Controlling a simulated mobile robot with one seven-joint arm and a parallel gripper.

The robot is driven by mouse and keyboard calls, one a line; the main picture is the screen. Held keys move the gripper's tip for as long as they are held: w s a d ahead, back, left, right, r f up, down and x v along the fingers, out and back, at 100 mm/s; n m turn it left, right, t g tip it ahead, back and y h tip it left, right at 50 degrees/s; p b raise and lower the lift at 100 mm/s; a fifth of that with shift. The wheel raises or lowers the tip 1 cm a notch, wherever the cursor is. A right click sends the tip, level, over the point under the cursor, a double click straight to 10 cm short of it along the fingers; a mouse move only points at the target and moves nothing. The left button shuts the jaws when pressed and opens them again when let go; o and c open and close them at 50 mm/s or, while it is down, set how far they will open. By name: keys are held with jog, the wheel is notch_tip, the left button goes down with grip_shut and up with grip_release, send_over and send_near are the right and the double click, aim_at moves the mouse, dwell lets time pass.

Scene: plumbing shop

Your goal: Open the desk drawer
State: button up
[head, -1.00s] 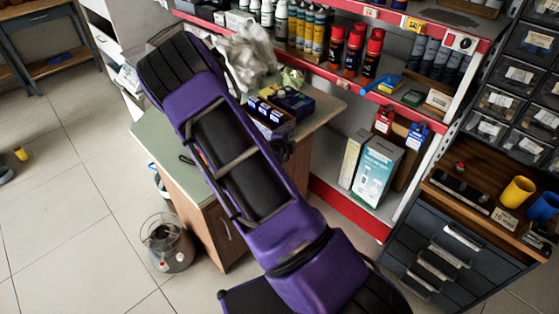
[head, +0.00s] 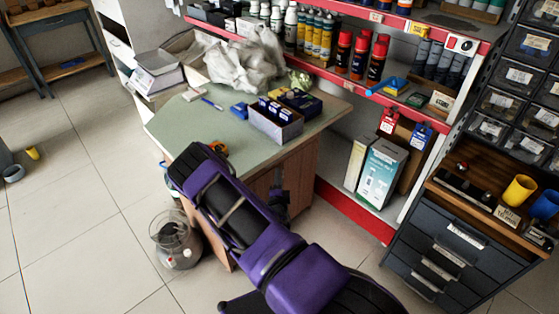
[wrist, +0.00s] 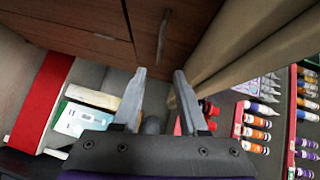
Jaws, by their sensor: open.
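The desk (head: 215,130) has a pale green top and brown wooden sides. In the wrist view its brown drawer front (wrist: 185,18) lies at the top of the picture, between a dark seam and the pale desktop edge (wrist: 245,45). It looks flush and shut. A slim metal handle (wrist: 163,35) stands on it. My gripper (wrist: 159,73) is open and empty, its two grey fingers pointing at the drawer front, with the handle beyond and between the tips, apart from them. In the head view my arm hides much of the desk front, and the handle does not show.
A red-edged shelf (head: 350,205) with boxes and spray cans stands right of the desk. A dark drawer cabinet (head: 440,255) is at far right. A clear round container (head: 174,240) stands on the floor beside the desk. The tiled floor at left is mostly free.

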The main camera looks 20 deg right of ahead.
jog(key=b+x, duration=0.2)
jog(key=x, duration=1)
jog(key=shift+w+f, duration=0.1)
jog(key=shift+w, duration=0.05)
grip_shut()
dwell(0.9)
